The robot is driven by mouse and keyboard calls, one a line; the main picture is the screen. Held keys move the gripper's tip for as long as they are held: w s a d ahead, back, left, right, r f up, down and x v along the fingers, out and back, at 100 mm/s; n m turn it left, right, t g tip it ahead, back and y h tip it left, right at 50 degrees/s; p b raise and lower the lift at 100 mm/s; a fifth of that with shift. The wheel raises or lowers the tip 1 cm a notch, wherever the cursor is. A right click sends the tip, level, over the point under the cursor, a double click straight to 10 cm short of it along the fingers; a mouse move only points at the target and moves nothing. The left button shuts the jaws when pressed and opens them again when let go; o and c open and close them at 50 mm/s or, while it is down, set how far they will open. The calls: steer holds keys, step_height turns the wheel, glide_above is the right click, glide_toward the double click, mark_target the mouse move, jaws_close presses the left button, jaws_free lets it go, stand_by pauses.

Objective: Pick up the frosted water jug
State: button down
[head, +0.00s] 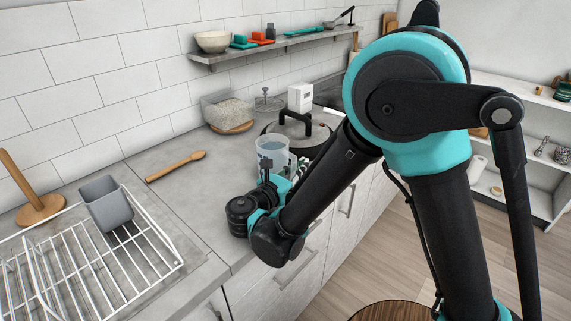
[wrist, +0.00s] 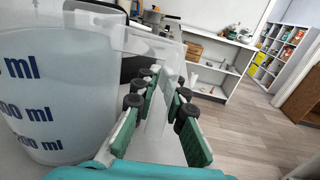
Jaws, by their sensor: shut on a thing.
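The frosted water jug (head: 272,148) is a translucent, slightly bluish vessel on the grey counter, near its front edge. In the wrist view the jug (wrist: 55,95) fills the left side, with dark blue ml markings, and looks upright. My gripper (wrist: 163,82) is shut on the jug's handle, with its green-padded fingers on either side of it. In the head view my gripper (head: 285,181) is low at the jug's near side and partly hides its lower part. I cannot tell whether the jug's base touches the counter.
A black lidded pot (head: 305,137) stands close behind and right of the jug. A glass container (head: 229,112) and a white box (head: 300,97) are further back.

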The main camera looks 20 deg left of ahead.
steer(key=shift+r, duration=0.25)
step_height(320, 180, up, 19)
stand_by(1.6)
steer(key=shift+r, duration=0.25)
